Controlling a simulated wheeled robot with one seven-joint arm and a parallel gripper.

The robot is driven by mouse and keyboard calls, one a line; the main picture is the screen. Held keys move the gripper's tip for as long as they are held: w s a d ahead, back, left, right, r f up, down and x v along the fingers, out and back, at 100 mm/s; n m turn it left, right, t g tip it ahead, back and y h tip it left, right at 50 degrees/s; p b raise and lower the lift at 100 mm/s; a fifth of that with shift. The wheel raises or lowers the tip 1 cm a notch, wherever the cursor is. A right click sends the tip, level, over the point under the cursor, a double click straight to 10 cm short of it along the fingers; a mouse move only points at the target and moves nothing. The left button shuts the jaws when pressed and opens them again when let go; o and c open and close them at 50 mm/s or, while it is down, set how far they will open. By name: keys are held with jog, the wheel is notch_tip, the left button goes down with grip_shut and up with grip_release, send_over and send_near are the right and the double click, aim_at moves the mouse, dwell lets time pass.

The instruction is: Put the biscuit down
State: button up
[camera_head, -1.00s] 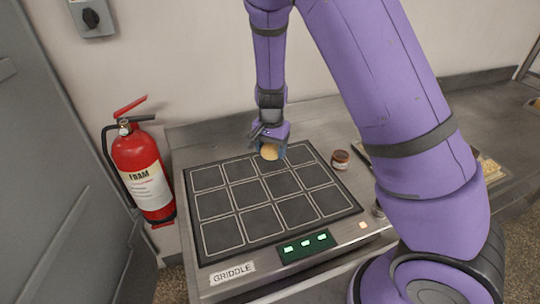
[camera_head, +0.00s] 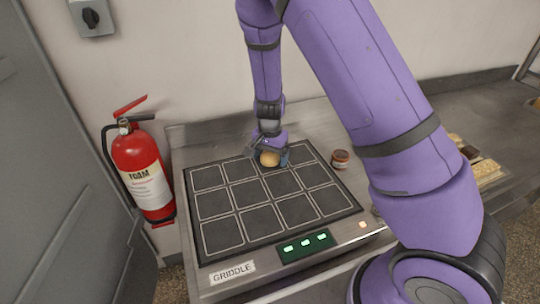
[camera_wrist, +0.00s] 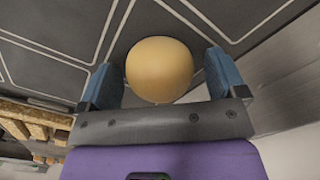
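The biscuit (camera_head: 269,158) is round, pale golden brown and at the back-middle part of the griddle (camera_head: 233,267). My gripper (camera_head: 270,156) is low over the griddle's back row, around the biscuit. In the wrist view, the biscuit (camera_wrist: 160,70) lies between the two blue fingers of my gripper (camera_wrist: 163,75). A narrow gap shows between the biscuit and the fingers, clearest on the right, so the gripper looks open. The biscuit's underside is hidden, and it appears to be at or very near the dark plate, which is marked into squares.
A small jar (camera_head: 340,160) with a dark lid stands just right of the griddle plate. A red fire extinguisher (camera_head: 142,170) hangs left of the counter. A tray of pale food (camera_head: 487,171) lies at the right, partly behind my arm. The other griddle squares are bare.

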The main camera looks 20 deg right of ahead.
notch_tip(320, 180, up, 11)
jog(key=shift+r, duration=0.2)
jog(key=s+d+r+n+t+y, duration=0.1)
jog(key=s+d+r+n, duration=0.1)
jog(key=s+r, duration=0.6)
jog(key=s+d+r+n+t+y, duration=0.1)
jog(key=s+d+r+n, duration=0.15)
jog(key=s+r, duration=0.6)
jog(key=s+d+r+n+t+h, duration=0.2)
jog(key=s+r, duration=0.6)
jog(key=s, duration=0.5)
jog(key=shift+d+n+t, duration=0.2)
jog(key=shift+n+t, duration=0.4)
jog(key=shift+n, duration=0.65)
jog(key=shift+o, duration=0.4)
jog(key=shift+r, duration=0.1)
